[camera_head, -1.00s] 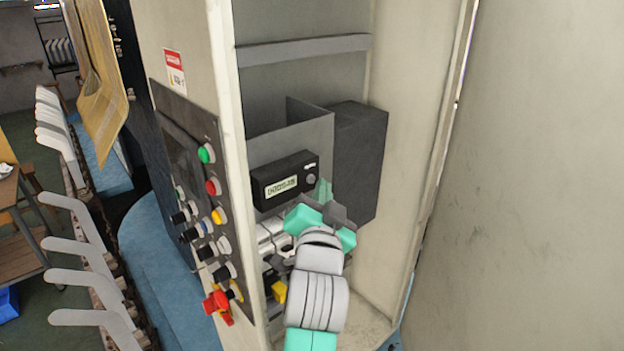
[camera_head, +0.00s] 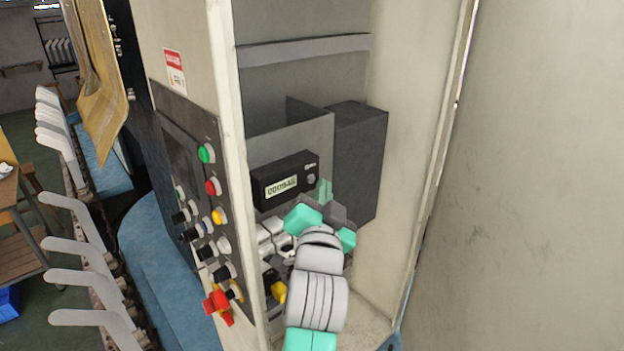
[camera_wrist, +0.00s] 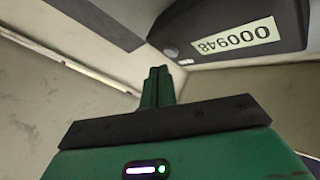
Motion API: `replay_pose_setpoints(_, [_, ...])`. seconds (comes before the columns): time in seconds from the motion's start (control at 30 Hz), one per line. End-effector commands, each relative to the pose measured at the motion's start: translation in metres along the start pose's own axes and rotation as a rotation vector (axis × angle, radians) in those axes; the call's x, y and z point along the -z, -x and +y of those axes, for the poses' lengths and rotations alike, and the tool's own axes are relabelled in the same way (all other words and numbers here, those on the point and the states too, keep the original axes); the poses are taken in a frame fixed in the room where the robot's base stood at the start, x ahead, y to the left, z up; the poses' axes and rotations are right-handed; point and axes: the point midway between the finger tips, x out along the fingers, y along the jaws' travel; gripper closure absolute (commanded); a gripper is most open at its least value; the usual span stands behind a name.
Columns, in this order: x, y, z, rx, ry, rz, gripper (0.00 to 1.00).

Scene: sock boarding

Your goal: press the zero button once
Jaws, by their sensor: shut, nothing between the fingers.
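The black counter box (camera_head: 285,181) sits inside the open cabinet, with a pale number display (camera_head: 282,187) on its front. A small round grey button (camera_head: 311,179) is at the right end of that front, under a small white label. In the wrist view the display (camera_wrist: 237,36) shows digits upside down, beginning with zeros, and the round button (camera_wrist: 170,53) is beside it. My gripper (camera_head: 325,190) is shut and empty. Its green fingertips (camera_wrist: 158,72) are close to the button, just right of and below it in the head view. I cannot tell whether they touch it.
A control panel (camera_head: 192,160) with several coloured buttons and a red switch (camera_head: 218,303) is on the cabinet's left face. A dark grey box (camera_head: 358,150) stands right of the counter. White fittings and a yellow part (camera_head: 279,291) lie below it, near my arm.

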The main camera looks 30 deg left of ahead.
Motion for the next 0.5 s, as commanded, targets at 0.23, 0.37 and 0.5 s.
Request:
replay_pose_setpoints(0.23, [-0.0016,-0.0024,-0.0022,0.0,0.0,-0.001,1.0])
replay_pose_setpoints(0.37, [-0.0039,-0.0057,-0.0043,0.0,0.0,0.0,1.0])
replay_pose_setpoints(0.5, [-0.0042,-0.006,-0.0042,0.0,0.0,0.001,1.0])
